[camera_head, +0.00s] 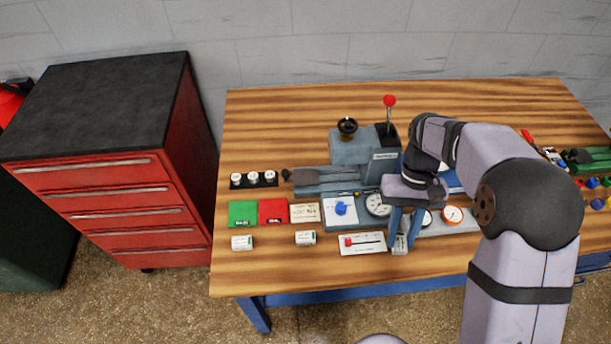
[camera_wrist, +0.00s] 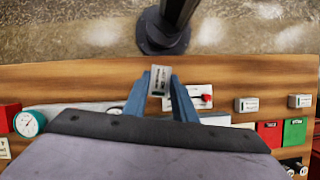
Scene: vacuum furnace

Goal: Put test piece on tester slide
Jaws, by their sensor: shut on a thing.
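My gripper (camera_head: 402,236) has its blue fingers pointing down near the table's front edge. It is shut on a small pale labelled test piece (camera_head: 400,245), which also shows between the fingertips in the wrist view (camera_wrist: 160,79). Whether the piece touches the table is unclear. A white plate with a dark slot and a red knob (camera_head: 362,243) lies just left of the gripper in the head view; I cannot tell if it is the tester slide. A grey tester (camera_head: 352,150) with a red-topped lever stands behind. Two similar labelled pieces (camera_head: 242,243) (camera_head: 305,238) lie farther left.
Green (camera_head: 242,213) and red (camera_head: 272,211) blocks lie left, with a black rack (camera_head: 254,180) of white-topped pieces behind. Gauges (camera_head: 378,204) (camera_head: 453,214) sit near my gripper. A red drawer cabinet (camera_head: 110,200) stands left. The wooden table's (camera_head: 290,270) front strip is mostly clear.

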